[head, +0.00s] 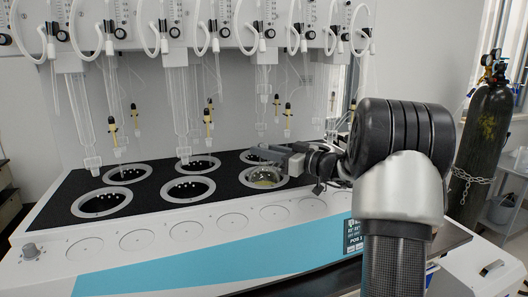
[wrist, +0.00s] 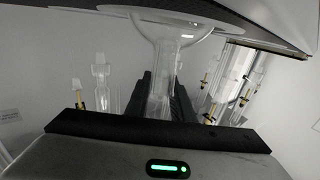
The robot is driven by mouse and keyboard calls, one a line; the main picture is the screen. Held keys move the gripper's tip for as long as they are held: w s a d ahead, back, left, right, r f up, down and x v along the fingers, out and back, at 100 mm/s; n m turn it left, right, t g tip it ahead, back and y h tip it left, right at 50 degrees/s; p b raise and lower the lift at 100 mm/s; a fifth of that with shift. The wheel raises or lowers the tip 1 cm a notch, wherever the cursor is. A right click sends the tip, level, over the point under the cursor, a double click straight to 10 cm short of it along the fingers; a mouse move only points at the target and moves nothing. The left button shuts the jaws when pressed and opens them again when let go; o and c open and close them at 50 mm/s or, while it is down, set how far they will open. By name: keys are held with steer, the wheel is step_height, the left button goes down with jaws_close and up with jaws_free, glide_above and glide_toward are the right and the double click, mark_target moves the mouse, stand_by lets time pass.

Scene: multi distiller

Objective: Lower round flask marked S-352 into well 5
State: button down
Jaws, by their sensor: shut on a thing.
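The round flask (wrist: 162,75) is clear glass, and my gripper (wrist: 165,100) is shut on its neck in the wrist view. In the head view my gripper (head: 290,160) reaches in from the right, over the right end of the distiller's black top. The flask's round body (head: 264,177) shows at the front-row well on the right, appearing to sit at or in its ring. I cannot tell how deep it is or whether it touches the ring. No S-352 marking or well number is readable. Part of the flask's neck is hidden by my gripper.
The distiller (head: 150,215) has two rows of ringed wells; the other front wells (head: 101,202) (head: 188,189) look empty. Glass tubes (head: 181,105) and yellow-topped pieces (head: 208,120) hang above. A dark gas cylinder (head: 485,135) stands at the right.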

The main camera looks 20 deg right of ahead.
steer(key=shift+f+b, duration=0.2)
steer(key=shift+b, duration=0.25)
steer(key=c, duration=1.5)
jaws_free()
steer(key=shift+o, duration=0.2)
steer(key=p+v, duration=0.1)
steer(key=v, duration=1.6)
steer(key=shift+s, duration=0.2)
